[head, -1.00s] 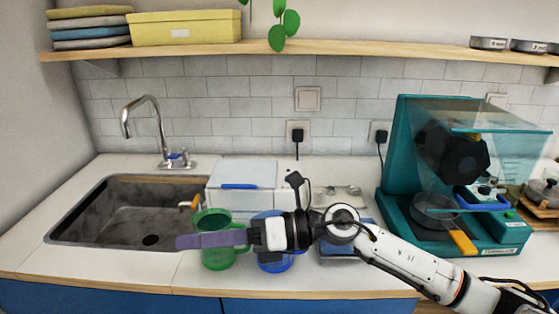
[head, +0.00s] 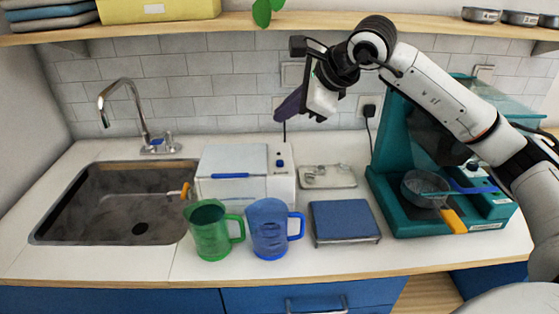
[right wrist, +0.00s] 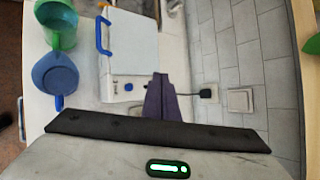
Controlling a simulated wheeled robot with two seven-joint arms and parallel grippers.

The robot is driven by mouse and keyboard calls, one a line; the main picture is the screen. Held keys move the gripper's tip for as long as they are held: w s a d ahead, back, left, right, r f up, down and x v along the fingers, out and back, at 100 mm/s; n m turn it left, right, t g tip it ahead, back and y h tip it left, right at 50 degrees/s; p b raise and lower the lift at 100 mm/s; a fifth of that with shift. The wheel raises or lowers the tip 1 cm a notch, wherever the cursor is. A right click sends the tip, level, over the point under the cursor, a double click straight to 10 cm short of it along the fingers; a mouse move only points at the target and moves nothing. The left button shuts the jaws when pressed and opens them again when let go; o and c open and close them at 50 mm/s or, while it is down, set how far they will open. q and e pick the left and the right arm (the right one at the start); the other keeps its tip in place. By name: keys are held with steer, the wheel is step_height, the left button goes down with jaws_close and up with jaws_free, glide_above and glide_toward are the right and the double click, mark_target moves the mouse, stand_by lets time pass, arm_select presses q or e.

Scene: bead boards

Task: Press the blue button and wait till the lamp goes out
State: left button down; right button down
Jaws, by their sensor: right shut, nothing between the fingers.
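The blue button (head: 280,163) is a small round blue knob on the front right panel of a white box (head: 230,192) with a blue-handled lid. The button also shows in the right wrist view (right wrist: 128,87), left of my fingers. I cannot make out a lit lamp on the box. My right gripper (head: 281,114) has purple fingers, is shut and empty, and is raised above and behind the button, near the tiled wall. It also shows in the right wrist view (right wrist: 160,82). My left gripper is not in view.
A green jug (head: 208,235) and a blue jug (head: 268,235) stand in front of the box. A blue-topped scale (head: 343,220), a metal tray (head: 328,177) and a teal machine (head: 385,190) are to the right. The sink (head: 75,220) is left. A shelf (head: 225,22) runs above.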

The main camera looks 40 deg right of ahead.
steer(key=b, duration=0.7)
glide_above(280, 163)
steer(key=f, duration=0.5)
steer(key=s+f, duration=0.1)
steer(key=f, duration=0.2)
steer(key=shift+d+f, duration=0.2)
steer(key=shift+d, duration=0.05)
steer(key=shift+f, duration=0.25)
stand_by(0.9)
steer(key=shift+f+b, duration=0.35)
